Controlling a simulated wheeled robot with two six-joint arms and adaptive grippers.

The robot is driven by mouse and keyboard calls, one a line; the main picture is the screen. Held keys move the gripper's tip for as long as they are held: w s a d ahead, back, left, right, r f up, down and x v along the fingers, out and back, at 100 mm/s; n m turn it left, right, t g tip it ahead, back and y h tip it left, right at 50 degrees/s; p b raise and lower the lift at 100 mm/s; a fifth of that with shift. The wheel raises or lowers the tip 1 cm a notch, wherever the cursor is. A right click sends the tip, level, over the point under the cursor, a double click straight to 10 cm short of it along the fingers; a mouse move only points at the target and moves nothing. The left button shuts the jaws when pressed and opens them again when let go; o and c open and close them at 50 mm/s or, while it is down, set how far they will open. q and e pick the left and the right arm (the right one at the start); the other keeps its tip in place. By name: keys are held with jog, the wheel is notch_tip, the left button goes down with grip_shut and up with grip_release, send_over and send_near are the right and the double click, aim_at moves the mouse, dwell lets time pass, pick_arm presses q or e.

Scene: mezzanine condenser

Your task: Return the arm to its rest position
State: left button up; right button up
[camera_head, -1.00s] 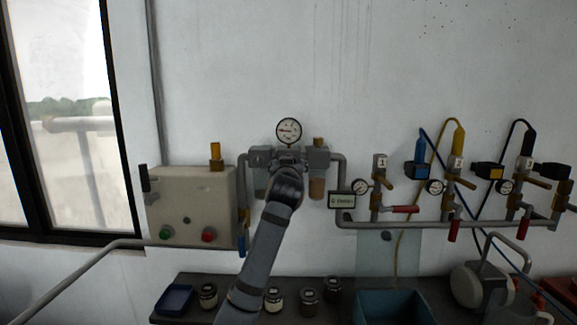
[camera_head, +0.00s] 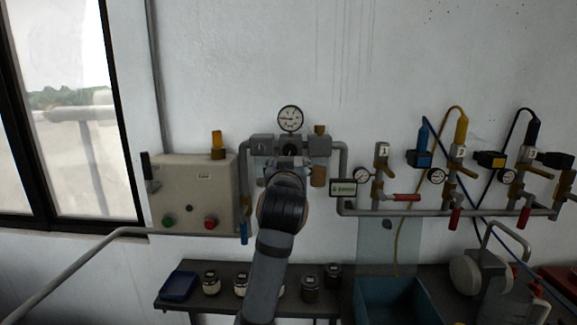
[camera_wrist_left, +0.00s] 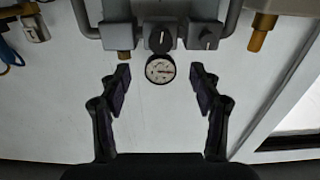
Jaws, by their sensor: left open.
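My left arm rises from the bottom of the head view. Its gripper (camera_head: 289,163) is in front of the pipe-mounted regulator unit (camera_head: 320,146), below the round dial gauge (camera_head: 290,118). My wrist hides part of the unit. In the left wrist view, which is upside down, the gripper (camera_wrist_left: 160,76) is open with its fingers wide apart and nothing between them. The gauge (camera_wrist_left: 160,69) and a black knob (camera_wrist_left: 160,40) show beyond the fingertips. My right gripper is not in view.
A beige control box (camera_head: 193,190) with green and red buttons is on the wall at left. A valve manifold with red handles (camera_head: 406,198) runs along the right. Below are a shelf with jars (camera_head: 310,284), a blue tray (camera_head: 178,286) and a teal bin (camera_head: 395,303).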

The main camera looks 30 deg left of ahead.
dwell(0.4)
pick_arm(q)
jog(key=s+d+f+m+g+h, duration=0.2)
jog(key=f, duration=0.8)
jog(key=s+d+f+m+g+h, duration=0.1)
jog(key=s+d+f+g, duration=0.1)
jog(key=f, duration=0.9)
jog(key=s+d+f+m+g+h, duration=0.2)
jog(key=f, duration=0.8)
jog(key=s+d+f+m+g+h, duration=0.1)
jog(key=s+d+f+g+h, duration=0.15)
jog(key=s+f, duration=0.7)
jog(key=s+d+f+m+g+h, duration=0.1)
jog(key=s+d+f+m+g, duration=0.15)
jog(key=s+f, duration=0.7)
notch_tip(320, 180, down, 23)
jog(key=s+a+n+g, duration=0.1)
jog(key=s+a+g, duration=0.1)
jog(key=a, duration=0.1)
jog(key=s+f+g, duration=0.1)
jog(key=s+f, duration=1.6)
jog(key=s, duration=0.2)
jog(key=shift+s+a+f, duration=0.2)
jog(key=shift+a+f, duration=0.2)
jog(key=shift+a, duration=0.05)
